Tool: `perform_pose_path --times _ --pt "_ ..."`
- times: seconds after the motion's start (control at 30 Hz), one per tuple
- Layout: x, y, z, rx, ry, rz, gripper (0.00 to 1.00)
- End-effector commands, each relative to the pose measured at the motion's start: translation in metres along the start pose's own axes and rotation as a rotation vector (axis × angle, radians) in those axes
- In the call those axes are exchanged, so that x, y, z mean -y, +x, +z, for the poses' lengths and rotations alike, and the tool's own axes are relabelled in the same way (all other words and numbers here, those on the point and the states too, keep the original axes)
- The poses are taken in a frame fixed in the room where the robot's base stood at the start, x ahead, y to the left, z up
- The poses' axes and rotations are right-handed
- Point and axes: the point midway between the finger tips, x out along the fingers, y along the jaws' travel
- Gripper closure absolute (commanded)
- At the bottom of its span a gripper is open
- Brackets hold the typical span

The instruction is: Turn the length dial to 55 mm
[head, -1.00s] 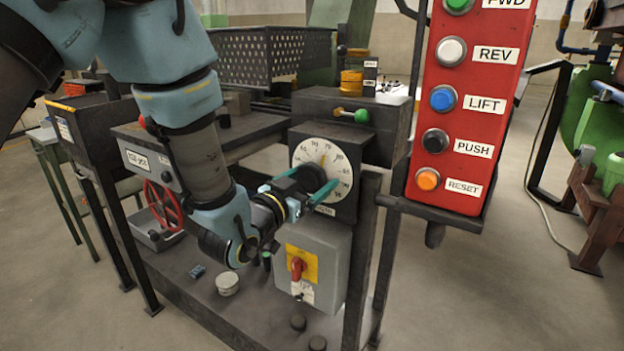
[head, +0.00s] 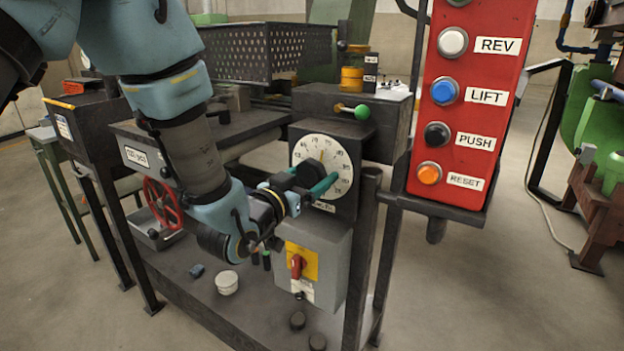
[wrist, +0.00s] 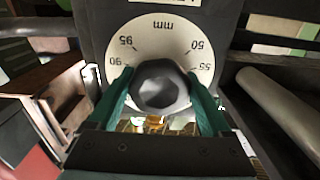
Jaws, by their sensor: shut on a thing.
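The length dial (head: 341,163) is a white round plate with black numbers on a dark housing, with a dark faceted knob (head: 309,172) at its centre. My gripper (head: 307,182) has its teal fingers on either side of the knob, shut on it. In the wrist view, the knob (wrist: 160,86) sits between the two fingers (wrist: 161,100). The dial (wrist: 165,30) appears upside down there, with 95, 90, 50 and 55 readable. An orange mark shows just above the knob in the head view; which number it meets is too small to tell.
A grey switch box (head: 334,262) with a red handle (head: 297,266) is under the dial. A green-knobbed lever (head: 361,112) is above it. A red button panel (head: 462,120) stands close on the right. A red handwheel (head: 162,202) is at left.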

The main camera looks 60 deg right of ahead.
Motion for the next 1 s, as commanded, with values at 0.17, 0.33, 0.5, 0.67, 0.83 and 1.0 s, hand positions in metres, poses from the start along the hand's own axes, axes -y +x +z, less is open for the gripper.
perform_pose_path --times 0.17,0.33,0.5,0.67,0.83,1.0 --pt "0.0005 0.0 0.0021 -0.004 -0.141 -0.001 0.73" --pt "0.0005 -0.0001 0.0019 -0.004 -0.302 -0.002 0.73" --pt "-0.0001 0.0 0.0012 -0.003 -0.465 -0.001 0.73" --pt "-0.0003 0.0 0.0005 -0.003 -0.617 -0.002 0.73" --pt "-0.0009 0.0 -0.0004 -0.003 -0.779 -0.001 0.73" --pt "-0.0013 0.0 -0.0014 -0.002 -0.941 -0.001 0.73"
